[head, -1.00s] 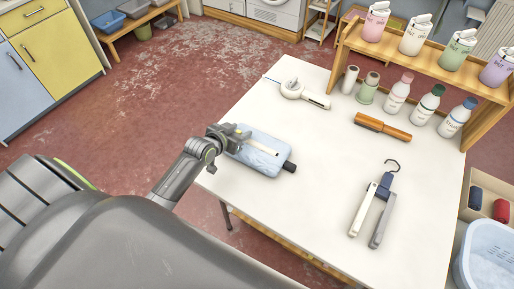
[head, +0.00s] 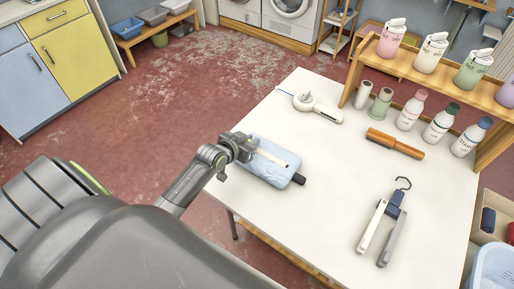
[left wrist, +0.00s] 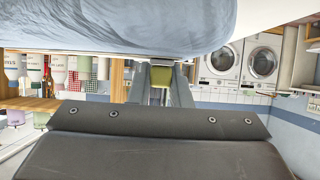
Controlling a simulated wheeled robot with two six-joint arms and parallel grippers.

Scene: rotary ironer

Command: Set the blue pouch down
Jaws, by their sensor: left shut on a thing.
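In the left wrist view the pouch (left wrist: 130,25) fills the top, with creased blue cloth-like sides. Whether its underside rests fully on the table is hidden. My right gripper is not in view.
An orange-handled tool (head: 394,143), a white round-headed tool (head: 312,106) and a hooked clip hanger (head: 385,228) lie on the table. The table's middle is clear.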

